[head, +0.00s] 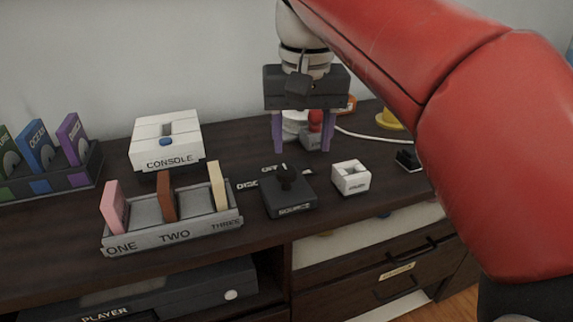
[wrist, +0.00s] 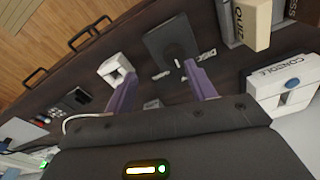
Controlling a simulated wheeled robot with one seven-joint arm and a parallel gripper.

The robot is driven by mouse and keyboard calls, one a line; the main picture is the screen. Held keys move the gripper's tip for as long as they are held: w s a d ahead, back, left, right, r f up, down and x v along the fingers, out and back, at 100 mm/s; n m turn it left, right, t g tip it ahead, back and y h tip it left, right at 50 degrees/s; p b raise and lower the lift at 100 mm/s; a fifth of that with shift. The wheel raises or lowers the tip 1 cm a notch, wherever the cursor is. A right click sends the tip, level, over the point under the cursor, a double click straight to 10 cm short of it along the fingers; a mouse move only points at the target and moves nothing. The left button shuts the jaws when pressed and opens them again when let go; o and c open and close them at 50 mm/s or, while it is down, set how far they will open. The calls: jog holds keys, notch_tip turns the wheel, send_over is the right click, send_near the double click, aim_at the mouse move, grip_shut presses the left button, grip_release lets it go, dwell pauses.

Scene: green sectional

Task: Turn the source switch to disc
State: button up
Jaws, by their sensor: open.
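The source switch (head: 288,192) is a dark square box marked SOURCE with a black knob (head: 285,176) on top. It sits on the dark cabinet top, and a DISC label (head: 247,184) lies at its left; another label behind it is partly hidden. The switch also shows in the wrist view (wrist: 160,42). My gripper (head: 303,150) is open, with two purple fingers pointing down. It is behind and above the switch, apart from it. In the wrist view the fingers (wrist: 155,80) are spread with nothing held between them.
A grey rack (head: 190,232) marked ONE, TWO, THREE stands left of the switch, holding upright blocks. A white console box (head: 165,138) is behind it. A small white box (head: 351,177) stands close right of the switch. A red-topped object (head: 314,128) is behind my gripper.

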aim_at(286, 169)
jog(key=shift+w+a+r+g, duration=0.25)
jog(key=shift+w+a+r, duration=0.15)
jog(key=shift+a, duration=0.2)
jog(key=shift+w+a+r+g, duration=0.25)
jog(key=shift+w+a+r, duration=0.05)
jog(key=shift+w+a, duration=0.25)
notch_tip(286, 169, down, 8)
jog(key=b, duration=0.3)
jog(key=shift+r, duration=0.25)
jog(key=c, duration=1)
